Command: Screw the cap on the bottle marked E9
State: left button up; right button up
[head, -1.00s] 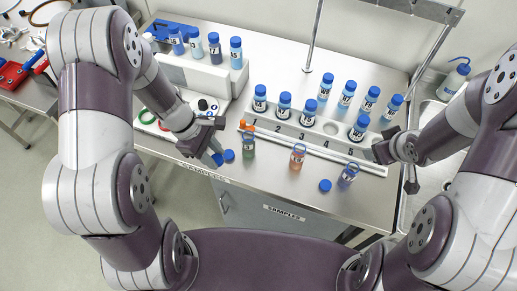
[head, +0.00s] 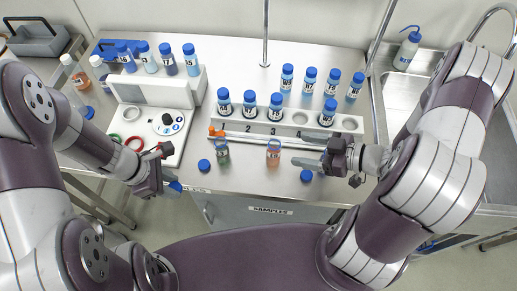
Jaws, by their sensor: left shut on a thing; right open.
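Two open bottles without caps stand in front of the rack: one with green liquid (head: 222,152) and one with orange liquid (head: 273,154). Their labels are too small to read, so I cannot tell which is E9. My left gripper (head: 171,187) is shut on a blue cap (head: 177,187) near the table's front edge, left of the green bottle. Loose blue caps lie on the table, one beside the green bottle (head: 204,165) and one right of the orange bottle (head: 306,176). My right gripper (head: 308,151) is open, right of the orange bottle. The third open bottle is not visible.
A numbered rack (head: 349,123) holds several capped bottles, with more behind it. A white stand (head: 190,88) with capped bottles and a tray (head: 160,142) with rings are at left. A wash bottle (head: 407,50) stands by the sink at right. An orange-ended rod lies before the rack.

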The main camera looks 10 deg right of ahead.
aim_at(279, 145)
pick_arm(q)
jog(key=shift+d, duration=0.25)
jog(key=shift+s+r, duration=0.1)
jog(key=shift+r, duration=0.05)
jog(key=shift+a+r+p, duration=0.15)
jog(key=shift+r+p, duration=0.2)
jog(key=shift+p, duration=0.1)
pick_arm(e)
jog(key=x, duration=0.5)
jog(key=shift+w+a+f, duration=0.2)
jog(key=shift+w+a, duration=0.05)
jog(key=shift+w+a+f, duration=0.2)
pick_arm(q)
jog(key=shift+r, duration=0.3)
pick_arm(e)
jog(key=shift+w+a+f, duration=0.1)
jog(key=shift+w+a, duration=0.1)
jog(key=shift+a, duration=0.15)
pick_arm(q)
jog(key=shift+r+p, duration=0.45)
jog(key=shift+p, duration=0.3)
pick_arm(e)
jog(key=x, duration=0.4)
jog(key=shift+w+f, duration=0.25)
jog(key=shift+w, duration=0.05)
